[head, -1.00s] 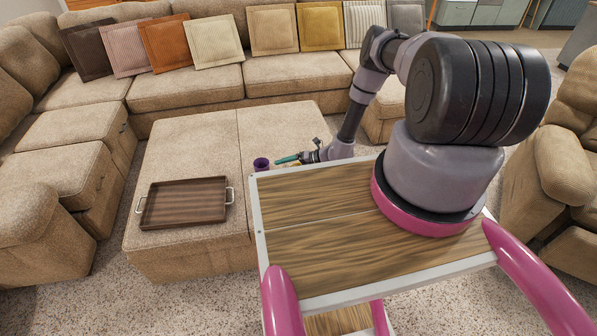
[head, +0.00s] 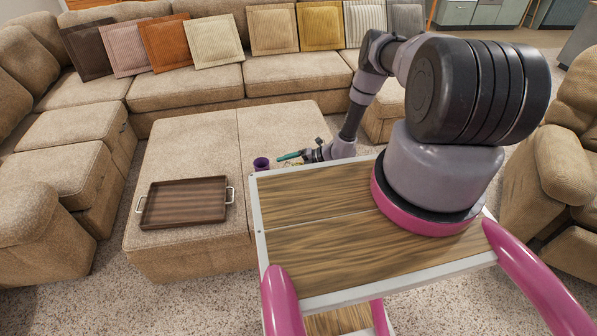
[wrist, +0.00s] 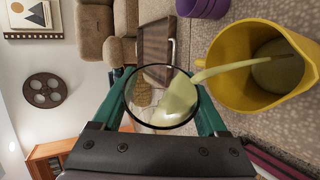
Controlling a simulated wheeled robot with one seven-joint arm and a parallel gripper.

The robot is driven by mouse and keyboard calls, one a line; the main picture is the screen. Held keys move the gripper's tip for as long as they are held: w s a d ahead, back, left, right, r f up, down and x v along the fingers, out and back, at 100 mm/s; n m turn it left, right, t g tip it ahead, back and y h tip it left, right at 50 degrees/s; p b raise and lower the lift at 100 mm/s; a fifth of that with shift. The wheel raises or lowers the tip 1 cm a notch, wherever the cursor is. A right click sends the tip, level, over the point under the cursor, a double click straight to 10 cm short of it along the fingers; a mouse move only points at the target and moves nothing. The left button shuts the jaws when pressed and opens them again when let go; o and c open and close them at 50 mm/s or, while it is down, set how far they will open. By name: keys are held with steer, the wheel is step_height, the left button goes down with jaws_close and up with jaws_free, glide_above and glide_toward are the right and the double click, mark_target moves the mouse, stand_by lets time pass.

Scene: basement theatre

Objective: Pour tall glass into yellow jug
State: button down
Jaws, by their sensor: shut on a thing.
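My gripper (wrist: 163,92) has teal fingers shut on the tall glass (wrist: 178,102), one on each side of it. The glass is clear with a dark round rim and holds pale yellow-green liquid. It is tilted, and a stream of the liquid runs from its rim into the yellow jug (wrist: 233,92). The jug is open, with pale liquid inside. In the head view my gripper (head: 292,156) is over the ottoman, just beyond the wooden top. There the glass and jug are mostly hidden or too small to make out.
A purple cup (head: 261,163) stands close to the jug; it also shows in the wrist view (wrist: 203,7). A brown wooden tray (head: 185,202) with metal handles lies on the beige ottoman (head: 190,150). The ottoman between tray and cup is clear. A sectional sofa surrounds it.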

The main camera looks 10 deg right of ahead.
steer(key=shift+w+d+r+m+g+y+p, duration=0.15)
steer(key=shift+r+m+g+y, duration=0.15)
steer(key=shift+m+y, duration=0.15)
steer(key=shift+w+d+r+m+g+y+p, duration=0.15)
steer(key=shift+m+g+y, duration=0.2)
steer(key=shift+m, duration=0.2)
stand_by(1.5)
